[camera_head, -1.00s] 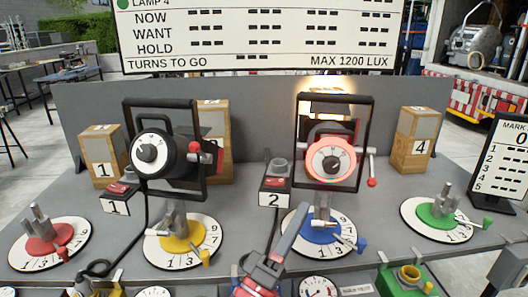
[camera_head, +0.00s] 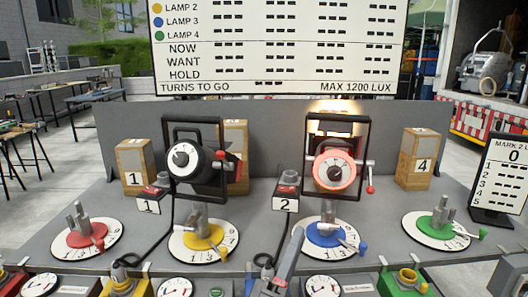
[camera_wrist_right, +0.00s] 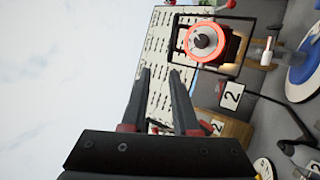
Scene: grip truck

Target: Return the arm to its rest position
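My right gripper (camera_head: 296,236) shows at the bottom centre of the head view, its fingers seen nearly edge-on and pointing up. In the right wrist view its two dark fingers (camera_wrist_right: 160,75) stand apart with nothing between them, so it is open and empty. In the head view it is in front of the workbench, below the number 2 switch box (camera_head: 287,190) and left of the blue dial (camera_head: 315,243). My left gripper is not in view.
A lamp with a white dial (camera_head: 185,160) and a lit lamp with a red dial (camera_head: 334,173) stand on the grey bench. Red (camera_head: 85,232), yellow (camera_head: 203,240) and green (camera_head: 437,229) dials lie along its front. A big board (camera_head: 280,70) stands behind.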

